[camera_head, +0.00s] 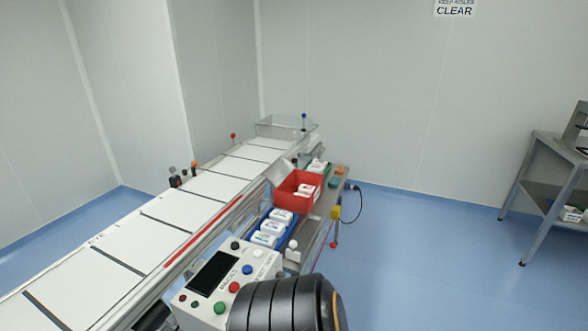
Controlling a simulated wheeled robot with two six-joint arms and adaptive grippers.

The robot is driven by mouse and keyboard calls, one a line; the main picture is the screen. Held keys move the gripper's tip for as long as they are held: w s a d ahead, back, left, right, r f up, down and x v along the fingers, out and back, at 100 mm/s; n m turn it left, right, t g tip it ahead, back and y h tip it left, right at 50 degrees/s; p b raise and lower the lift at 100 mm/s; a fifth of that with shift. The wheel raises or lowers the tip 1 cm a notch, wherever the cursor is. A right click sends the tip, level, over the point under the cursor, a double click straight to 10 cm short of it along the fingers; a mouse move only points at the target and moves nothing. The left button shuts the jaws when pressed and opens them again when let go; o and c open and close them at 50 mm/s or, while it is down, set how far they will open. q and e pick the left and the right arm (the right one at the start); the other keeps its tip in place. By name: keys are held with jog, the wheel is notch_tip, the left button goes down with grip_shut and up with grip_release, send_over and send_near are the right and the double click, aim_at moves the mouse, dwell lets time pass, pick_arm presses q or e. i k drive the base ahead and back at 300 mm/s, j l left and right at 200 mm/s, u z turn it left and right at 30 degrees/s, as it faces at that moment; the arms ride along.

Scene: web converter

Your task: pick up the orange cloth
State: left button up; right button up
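A small orange patch (342,171) lies at the far end of the narrow side shelf along the conveyor, past the red bin. It may be the orange cloth, but it is too small to tell its shape or folds. A teal item (335,183) lies just in front of it. Neither of my grippers is in view, so nothing shows of what they hold.
The conveyor (205,186) runs from lower left to the back. Beside it are a red bin (291,188), a blue bin (290,233) with white packs, and a button panel (219,283). A grey workbench (547,142) stands right. Blue floor (430,270) between is clear.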

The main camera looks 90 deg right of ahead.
aim_at(341, 170)
jog(key=z, duration=3.2)
jog(key=u, duration=3.75)
jog(key=z, duration=3.75)
jog(key=i+l, duration=0.4)
jog(key=i+j+u, duration=0.05)
jog(key=i, duration=0.05)
